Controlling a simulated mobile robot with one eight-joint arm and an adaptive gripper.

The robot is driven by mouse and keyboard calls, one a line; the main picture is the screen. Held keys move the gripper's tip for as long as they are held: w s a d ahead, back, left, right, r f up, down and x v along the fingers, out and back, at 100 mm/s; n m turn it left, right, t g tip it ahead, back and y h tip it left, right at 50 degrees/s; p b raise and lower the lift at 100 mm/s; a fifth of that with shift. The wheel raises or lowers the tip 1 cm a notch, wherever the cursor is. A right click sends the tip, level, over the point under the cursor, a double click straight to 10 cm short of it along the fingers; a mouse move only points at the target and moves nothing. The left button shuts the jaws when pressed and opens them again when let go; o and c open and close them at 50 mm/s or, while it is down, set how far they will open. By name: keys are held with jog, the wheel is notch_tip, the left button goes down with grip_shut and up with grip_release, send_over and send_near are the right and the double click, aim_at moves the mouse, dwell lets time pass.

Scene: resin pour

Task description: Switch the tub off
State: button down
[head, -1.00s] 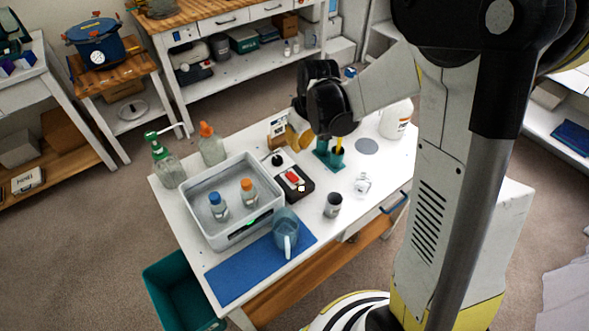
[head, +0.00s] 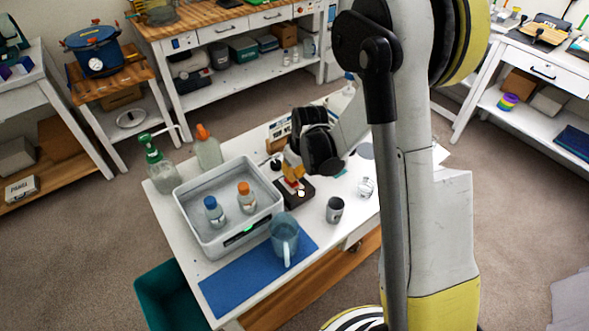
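The tub (head: 186,207) is a pale grey open box on the white table, with a blue-capped bottle (head: 214,212) and an orange-capped bottle (head: 246,198) standing inside. A green light (head: 248,228) shows on the dark panel of its front wall. A small black box (head: 304,199) with a red part on top sits just right of the tub. My gripper (head: 291,173) is over this box, its fingers pointing down and hiding part of it. Whether it touches the box, and how far its fingers are apart, I cannot tell.
A blue mat (head: 240,290) with a clear jug (head: 284,238) lies in front of the tub. A grey cup (head: 334,210) and a small glass jar (head: 366,188) stand to the right. A green spray bottle (head: 158,165) and an orange-capped squeeze bottle (head: 207,148) stand behind the tub.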

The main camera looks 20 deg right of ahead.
jog(key=shift+f, duration=0.25)
jog(key=shift+s+d+f+b, duration=0.1)
jog(key=shift+s+f+b, duration=0.2)
jog(key=shift+f+b, duration=0.65)
jog(key=shift+r, duration=0.5)
jog(key=shift+w, duration=0.15)
jog(key=shift+w+a+r, duration=0.15)
jog(key=shift+w+a, duration=0.1)
jog(key=shift+w, duration=0.4)
